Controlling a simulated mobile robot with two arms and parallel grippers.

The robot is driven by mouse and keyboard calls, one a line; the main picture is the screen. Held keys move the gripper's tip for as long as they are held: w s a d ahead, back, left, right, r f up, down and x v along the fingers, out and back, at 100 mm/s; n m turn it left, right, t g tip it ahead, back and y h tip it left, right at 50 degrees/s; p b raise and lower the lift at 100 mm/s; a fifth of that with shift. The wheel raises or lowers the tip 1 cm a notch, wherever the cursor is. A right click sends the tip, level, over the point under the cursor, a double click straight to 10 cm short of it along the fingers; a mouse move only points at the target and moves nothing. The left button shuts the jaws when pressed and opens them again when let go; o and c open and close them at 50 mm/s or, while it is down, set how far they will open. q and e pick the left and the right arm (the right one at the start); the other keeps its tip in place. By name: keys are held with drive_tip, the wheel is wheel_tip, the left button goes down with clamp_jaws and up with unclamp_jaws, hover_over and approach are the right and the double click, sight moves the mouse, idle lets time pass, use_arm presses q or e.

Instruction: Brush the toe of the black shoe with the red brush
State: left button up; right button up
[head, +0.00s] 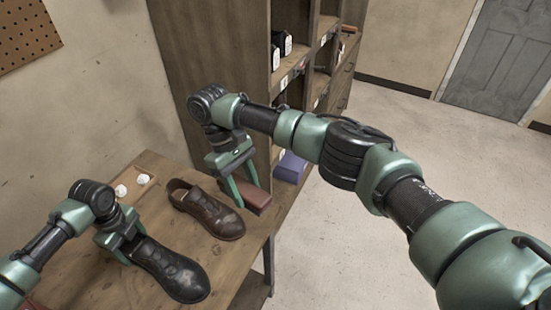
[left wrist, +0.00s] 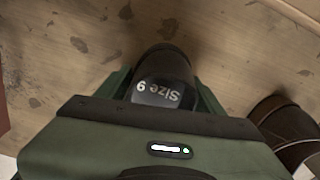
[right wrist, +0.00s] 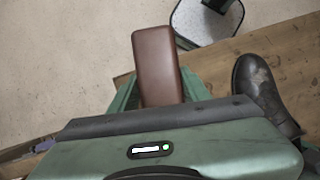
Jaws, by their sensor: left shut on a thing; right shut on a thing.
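The black shoe (head: 170,270) rests on the wooden table at the front left in the head view, its toe toward the lower right. My left gripper (head: 130,248) is shut on its heel end. My right gripper (head: 240,180) is shut on the red-brown brush (head: 251,195), near the table's right edge and apart from the black shoe. The brush also shows in the right wrist view (right wrist: 157,60); its bristles are not visible.
A brown shoe (head: 208,212) stands between the black shoe and the brush. Two small white round things (head: 143,179) sit at the table's back. A wooden shelf unit (head: 215,45) rises behind, with a purple box (head: 291,167) near its foot. Floor is open at right.

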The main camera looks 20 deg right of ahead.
drive_tip(key=s+a+f+m+y, duration=0.3)
drive_tip(key=s+a+m, duration=0.3)
drive_tip(key=a+m, duration=0.25)
drive_tip(key=m+t+y, duration=0.1)
drive_tip(key=m+y, duration=0.2)
drive_tip(key=m, duration=0.5)
hover_over(185, 288)
drive_tip(key=d, duration=0.1)
drive_tip(key=shift+n, duration=0.25)
drive_tip(key=shift+w+d+f, duration=0.1)
drive_tip(key=shift+w+f, duration=0.05)
drive_tip(key=shift+f, duration=0.85)
drive_tip(key=shift+w+d+f, duration=0.1)
drive_tip(key=shift+w+f, duration=0.05)
drive_tip(key=shift+f, duration=0.8)
drive_tip(key=shift+w+f, duration=0.15)
drive_tip(key=shift+f, duration=0.85)
drive_tip(key=shift+f, duration=0.6)
drive_tip(key=shift+w, duration=0.1)
